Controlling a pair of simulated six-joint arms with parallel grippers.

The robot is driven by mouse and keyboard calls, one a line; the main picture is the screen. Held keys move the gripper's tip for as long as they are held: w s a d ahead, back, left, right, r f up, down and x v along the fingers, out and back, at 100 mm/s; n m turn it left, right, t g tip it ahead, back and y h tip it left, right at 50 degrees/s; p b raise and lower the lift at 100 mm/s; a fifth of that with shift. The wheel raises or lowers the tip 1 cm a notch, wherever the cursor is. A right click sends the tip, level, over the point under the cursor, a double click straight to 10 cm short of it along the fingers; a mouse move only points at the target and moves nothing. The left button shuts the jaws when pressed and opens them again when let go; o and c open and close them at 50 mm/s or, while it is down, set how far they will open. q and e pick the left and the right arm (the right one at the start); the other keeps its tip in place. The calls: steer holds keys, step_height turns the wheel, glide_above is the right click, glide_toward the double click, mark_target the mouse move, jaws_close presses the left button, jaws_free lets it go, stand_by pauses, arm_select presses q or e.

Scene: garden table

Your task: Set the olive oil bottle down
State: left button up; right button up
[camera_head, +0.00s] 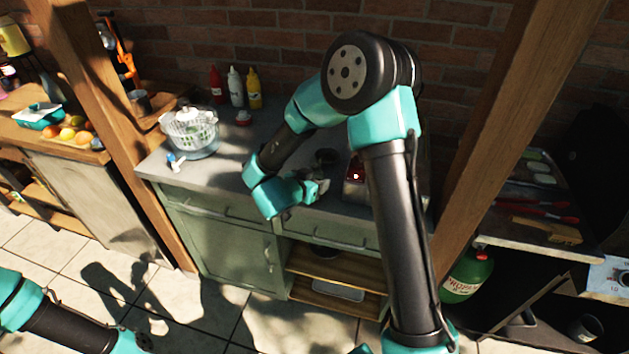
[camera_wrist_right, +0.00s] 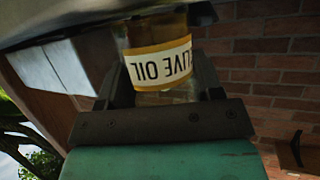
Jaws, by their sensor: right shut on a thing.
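My right gripper (camera_head: 318,188) is over the front part of the grey countertop, right of its middle. In the right wrist view, its two dark fingers (camera_wrist_right: 163,78) are shut on the olive oil bottle (camera_wrist_right: 160,56). The bottle is yellowish with a white label reading "olive oil", upside down in this picture. Its end runs behind a grey surface at the top of that view, so I cannot tell whether it touches the counter. In the head view the bottle is not clearly visible. My left arm shows at the lower left, with its gripper out of view.
The counter (camera_head: 225,162) holds a salad spinner (camera_head: 190,128), a red bottle (camera_head: 217,86), a white bottle (camera_head: 235,87) and a yellow bottle (camera_head: 254,88) along the wall. A red item (camera_head: 354,172) sits beside my right arm. Wooden posts stand at both sides.

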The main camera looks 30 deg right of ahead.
steer(key=shift+f, duration=0.1)
steer(key=o, duration=1.1)
steer(key=v, duration=1.2)
